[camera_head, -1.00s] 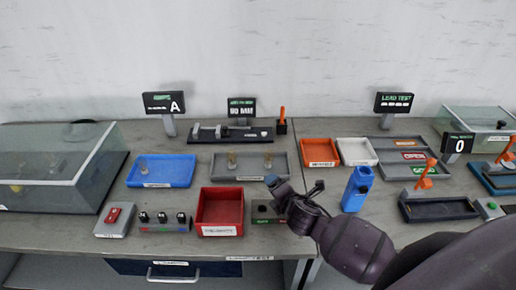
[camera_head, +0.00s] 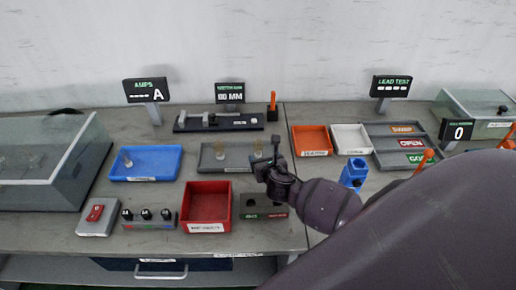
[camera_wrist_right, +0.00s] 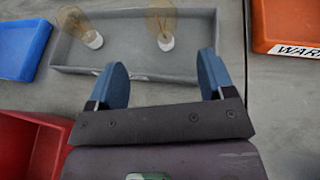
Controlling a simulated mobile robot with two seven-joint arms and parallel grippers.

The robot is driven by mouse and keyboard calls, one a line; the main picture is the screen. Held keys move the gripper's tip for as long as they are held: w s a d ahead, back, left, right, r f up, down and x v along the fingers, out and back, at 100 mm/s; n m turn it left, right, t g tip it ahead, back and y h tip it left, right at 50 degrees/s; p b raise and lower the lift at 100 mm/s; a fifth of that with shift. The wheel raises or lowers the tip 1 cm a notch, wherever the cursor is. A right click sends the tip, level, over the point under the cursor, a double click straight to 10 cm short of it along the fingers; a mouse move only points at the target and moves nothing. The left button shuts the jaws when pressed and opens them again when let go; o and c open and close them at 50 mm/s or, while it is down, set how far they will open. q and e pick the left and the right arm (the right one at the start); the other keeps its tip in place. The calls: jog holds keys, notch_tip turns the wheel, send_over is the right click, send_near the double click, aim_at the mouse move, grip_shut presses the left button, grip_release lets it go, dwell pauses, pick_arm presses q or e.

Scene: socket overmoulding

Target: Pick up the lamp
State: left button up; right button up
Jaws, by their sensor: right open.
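The left lamp (camera_head: 203,159) is in plain sight; the right lamp (camera_head: 257,149) is partly hidden by my right gripper (camera_head: 268,161). In the right wrist view, the left lamp (camera_wrist_right: 78,24) and the right lamp (camera_wrist_right: 163,26) lie beyond the open fingers of my right gripper (camera_wrist_right: 162,80). The right lamp lines up with the gap between them; nothing is held. Another lamp (camera_head: 127,158) stands in the blue tray (camera_head: 155,174). My left gripper is not in view.
A red bin (camera_head: 207,226) stands in front of the grey tray, with a dark two-hole block (camera_head: 262,207) beside it. An orange tray (camera_head: 311,140) and a blue holder (camera_head: 354,172) are to the right. A black fixture (camera_head: 218,122) is behind. A glass-covered box (camera_head: 45,160) stands at left.

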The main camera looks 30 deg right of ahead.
aim_at(260, 149)
jog(key=shift+r+b+x, duration=0.15)
jog(key=shift+x, duration=1.75)
jog(key=shift+r+b+x, duration=0.1)
jog(key=shift+b+x, duration=0.05)
jog(key=shift+x, duration=1.8)
jog(key=shift+d, duration=0.15)
jog(key=c, duration=1)
